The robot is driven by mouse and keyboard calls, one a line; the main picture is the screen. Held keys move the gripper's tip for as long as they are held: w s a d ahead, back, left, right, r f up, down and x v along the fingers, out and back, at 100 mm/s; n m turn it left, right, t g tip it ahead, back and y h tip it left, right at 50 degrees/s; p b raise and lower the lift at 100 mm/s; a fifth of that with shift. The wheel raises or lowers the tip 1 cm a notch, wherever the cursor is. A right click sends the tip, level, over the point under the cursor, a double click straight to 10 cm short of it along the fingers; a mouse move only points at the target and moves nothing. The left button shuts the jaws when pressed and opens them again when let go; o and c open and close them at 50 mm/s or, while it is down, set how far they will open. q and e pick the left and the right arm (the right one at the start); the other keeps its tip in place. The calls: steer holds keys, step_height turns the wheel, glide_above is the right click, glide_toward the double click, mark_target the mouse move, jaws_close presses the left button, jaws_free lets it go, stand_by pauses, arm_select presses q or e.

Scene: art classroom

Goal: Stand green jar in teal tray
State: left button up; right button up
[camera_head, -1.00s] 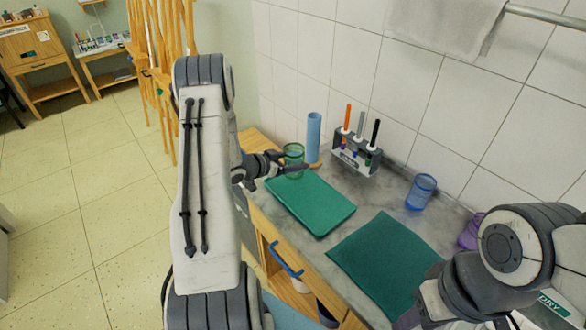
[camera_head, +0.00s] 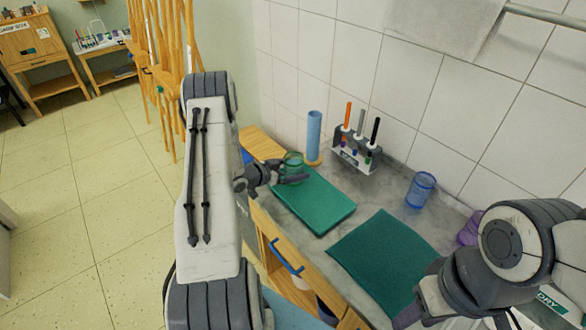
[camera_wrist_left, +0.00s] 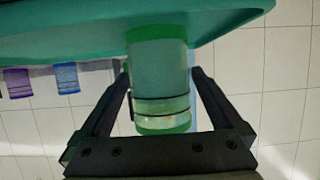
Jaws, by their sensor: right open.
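The green jar (camera_head: 293,159) is upright at the far left end of the teal tray (camera_head: 318,208). In the head view its lower part is hidden behind my left gripper (camera_head: 299,179). My right gripper (camera_head: 410,320) is open, only partly in view at the bottom edge.
A blue tube (camera_head: 314,135) stands just behind the jar. A pen rack (camera_head: 352,155) stands by the wall. A dark green mat (camera_head: 385,260), blue glass (camera_head: 420,190) and purple glass (camera_head: 470,228) are further right. The rest of the tray is clear.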

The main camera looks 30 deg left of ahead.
arm_select(q)
steer(key=shift+r, duration=0.2)
steer(key=b+v, duration=0.1)
steer(key=v, duration=1.1)
steer(key=shift+w, duration=0.1)
